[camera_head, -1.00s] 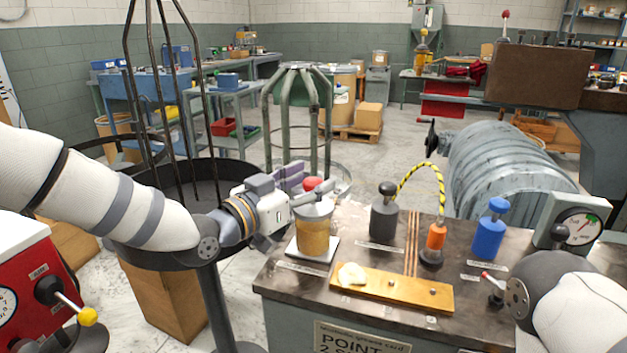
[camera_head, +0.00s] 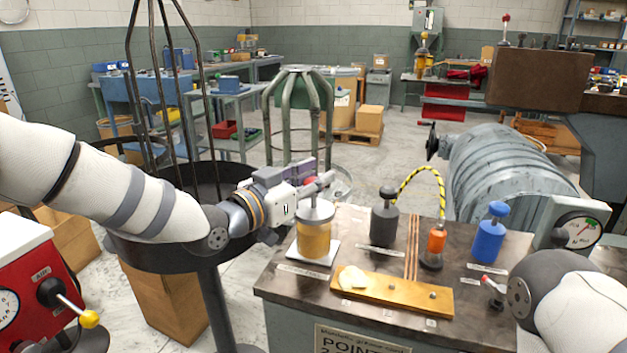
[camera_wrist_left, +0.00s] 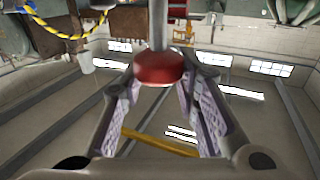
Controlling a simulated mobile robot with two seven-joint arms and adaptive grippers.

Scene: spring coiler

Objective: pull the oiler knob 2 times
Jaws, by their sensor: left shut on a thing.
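The oiler is an amber jar (camera_head: 313,240) with a metal lid, standing upright on a white plate at the left end of the bench. Its red knob (camera_head: 310,182) shows above the lid, partly hidden by my fingers. My left gripper (camera_head: 318,188) reaches it from the left and is shut on the knob. In the left wrist view the red knob (camera_wrist_left: 160,68) sits between the two fingers, with its metal rod (camera_wrist_left: 158,25) running away from it. My right arm's rounded link shows at the lower right, but its gripper is out of view.
On the bench (camera_head: 470,328) stand a dark grey pot (camera_head: 384,222), an orange bottle (camera_head: 436,243), a blue bottle (camera_head: 489,235) and a gauge (camera_head: 578,230). A brass plate (camera_head: 390,290) lies in front. A black round basin (camera_head: 150,235) stands to the left.

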